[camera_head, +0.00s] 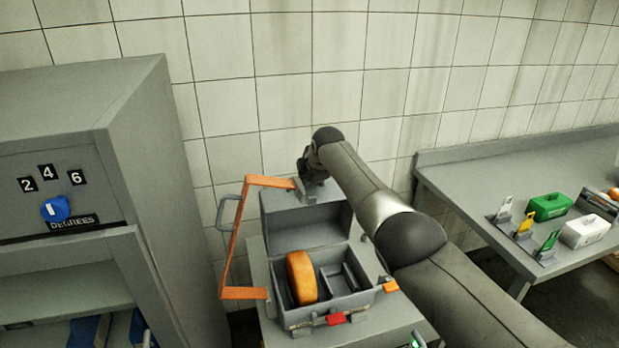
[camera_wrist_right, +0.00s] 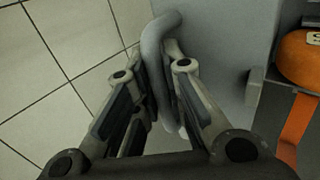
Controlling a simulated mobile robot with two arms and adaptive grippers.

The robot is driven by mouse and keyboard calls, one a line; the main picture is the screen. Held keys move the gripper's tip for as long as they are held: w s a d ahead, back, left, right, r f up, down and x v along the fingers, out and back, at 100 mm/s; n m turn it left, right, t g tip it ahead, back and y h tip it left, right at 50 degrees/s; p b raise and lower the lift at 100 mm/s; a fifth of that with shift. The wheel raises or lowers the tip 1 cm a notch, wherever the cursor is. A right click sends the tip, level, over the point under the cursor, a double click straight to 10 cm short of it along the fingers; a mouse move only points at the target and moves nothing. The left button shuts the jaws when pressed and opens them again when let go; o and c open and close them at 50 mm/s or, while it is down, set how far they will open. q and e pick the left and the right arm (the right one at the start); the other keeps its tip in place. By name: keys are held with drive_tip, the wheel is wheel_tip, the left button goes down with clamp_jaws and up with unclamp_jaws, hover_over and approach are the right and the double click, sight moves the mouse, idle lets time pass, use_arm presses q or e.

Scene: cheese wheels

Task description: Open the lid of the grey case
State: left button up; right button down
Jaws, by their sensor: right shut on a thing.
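The grey case (camera_head: 299,319) stands on a cart with its lid (camera_head: 305,227) raised, so its inside shows. An orange cheese wheel (camera_head: 301,277) stands on edge in the left part, and a smaller compartment is on the right. My right gripper (camera_head: 309,187) is at the top edge of the raised lid, partly hidden by my arm. In the right wrist view the fingers (camera_wrist_right: 158,105) are shut on a grey loop handle (camera_wrist_right: 155,50) beside a grey panel. The orange wheel (camera_wrist_right: 303,58) shows at the right there. My left gripper is not in view.
An orange bracket (camera_head: 233,240) rises left of the case. A red latch (camera_head: 335,318) is on the case front. A grey cabinet (camera_head: 150,150) with a blue knob (camera_head: 55,209) stands left. A bench (camera_head: 480,180) with green and white boxes stands right. The tiled wall is close behind.

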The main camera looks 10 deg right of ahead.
drive_tip(key=shift+r, duration=0.1)
drive_tip(key=c, duration=1.5)
unclamp_jaws()
drive_tip(key=shift+s, duration=0.1)
drive_tip(key=shift+v, duration=5.95)
drive_tip(key=shift+s, duration=0.1)
